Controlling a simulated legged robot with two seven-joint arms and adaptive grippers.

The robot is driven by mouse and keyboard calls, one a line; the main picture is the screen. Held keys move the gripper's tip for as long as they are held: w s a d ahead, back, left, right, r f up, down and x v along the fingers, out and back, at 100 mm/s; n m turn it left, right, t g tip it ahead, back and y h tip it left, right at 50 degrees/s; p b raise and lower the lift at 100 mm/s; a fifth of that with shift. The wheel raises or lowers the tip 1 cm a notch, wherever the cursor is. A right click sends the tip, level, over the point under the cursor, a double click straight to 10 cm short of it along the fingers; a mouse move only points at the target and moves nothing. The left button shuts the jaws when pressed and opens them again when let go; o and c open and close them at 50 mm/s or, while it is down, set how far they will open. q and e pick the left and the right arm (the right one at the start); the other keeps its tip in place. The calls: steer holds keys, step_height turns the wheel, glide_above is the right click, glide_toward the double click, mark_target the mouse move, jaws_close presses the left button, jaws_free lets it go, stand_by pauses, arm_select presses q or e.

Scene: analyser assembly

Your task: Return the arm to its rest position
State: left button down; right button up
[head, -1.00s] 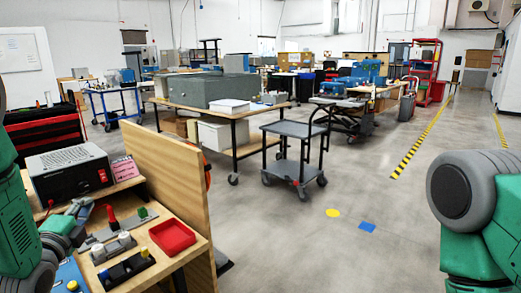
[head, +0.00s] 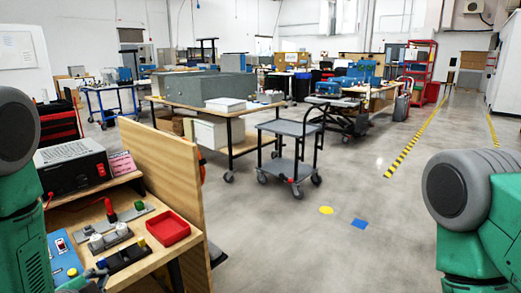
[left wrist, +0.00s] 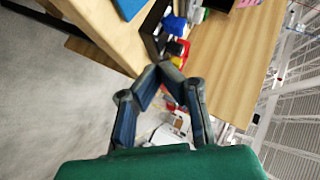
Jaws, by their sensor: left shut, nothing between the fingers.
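My left arm shows at the left edge of the head view as a green link (head: 22,225) with a grey joint above it. My left gripper (head: 88,283) is low at the bottom edge, mostly cut off, near the front of the wooden workbench. In the left wrist view, the left gripper (left wrist: 162,70) has its two fingers drawn together at the tips, with nothing between them. The bench top and small parts appear beyond the tips. On the right of the head view only my right arm's green and grey upper part (head: 465,215) shows; its gripper is out of view.
The workbench holds a red tray (head: 168,229), a power supply box (head: 74,170), a black block with knobs (head: 124,255) and a blue panel (head: 62,258). A wooden side panel (head: 165,175) stands upright at its right. A grey cart (head: 290,160) stands farther back.

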arm_select(q)
steer(key=s+d+f+n+g, duration=0.3)
steer(key=s+f+g, duration=0.1)
steer(key=s, duration=0.6)
steer(key=s+d+f+n+g, duration=0.3)
steer(key=s+f, duration=0.3)
steer(key=s, duration=0.5)
steer(key=s+d+f+n+g+h, duration=0.1)
steer(key=s+d+f+n+g, duration=0.2)
steer(key=s, duration=0.8)
step_height(320, 180, down, 3)
steer(key=n+g, duration=0.2)
steer(key=shift+d+g, duration=0.3)
steer(key=shift+d, duration=0.05)
